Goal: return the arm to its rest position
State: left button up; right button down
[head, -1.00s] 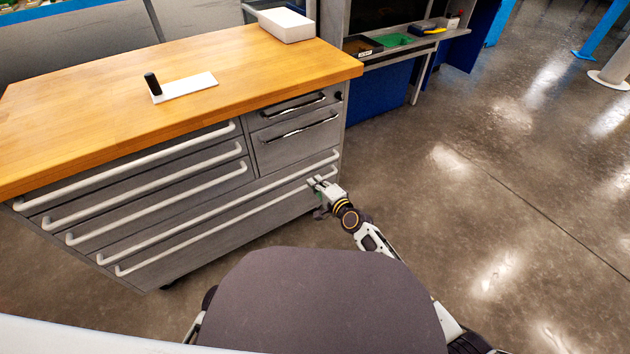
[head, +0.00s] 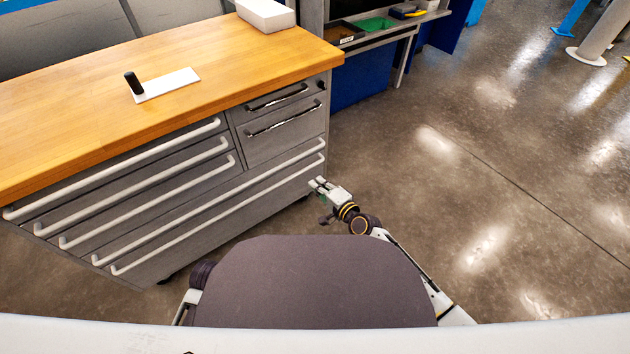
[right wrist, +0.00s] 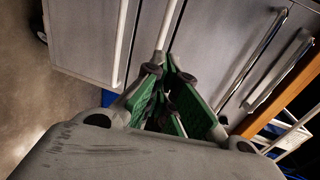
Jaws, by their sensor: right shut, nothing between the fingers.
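My right gripper (head: 318,187) is in front of the lower right corner of the grey drawer cabinet (head: 262,195), low beside the long drawer handles. It is shut and empty. In the right wrist view, its green-padded fingers (right wrist: 168,100) come together, with drawer fronts and handles behind them; whether they touch the cabinet I cannot tell. My right arm reaches forward from beside my dark body. Part of my left arm shows at the lower left of the head view, but its gripper is hidden.
The cabinet's wooden top (head: 90,110) carries a white plate with a black cylinder (head: 133,83) and a white box (head: 266,14). A workbench with a green tray (head: 374,24) stands behind. Open concrete floor (head: 480,190) lies to the right.

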pick_arm(q)
jog(key=shift+s, duration=0.1)
pick_arm(e)
jog(key=shift+s, duration=0.1)
dwell(0.5)
jog(key=s+a+f+n+g, duration=0.25)
jog(key=s+n+g, duration=0.25)
jog(key=n, duration=0.6)
jog(key=s+d+r+n+h, duration=0.5)
jog(key=d+r, duration=0.3)
jog(key=d, duration=0.4)
pick_arm(q)
jog(key=shift+f+p, duration=0.1)
jog(key=shift+p, duration=0.35)
pick_arm(e)
jog(key=s+d+f+m+g, duration=0.1)
jog(key=s+f, duration=0.3)
jog(key=s, duration=0.3)
jog(key=s+d+f+m+g+h, duration=0.1)
jog(key=s+d+f+m+g, duration=0.1)
jog(key=s+f, duration=0.3)
jog(key=s, duration=0.3)
jog(key=shift+s+d+f, duration=0.25)
jog(key=shift+s, duration=0.05)
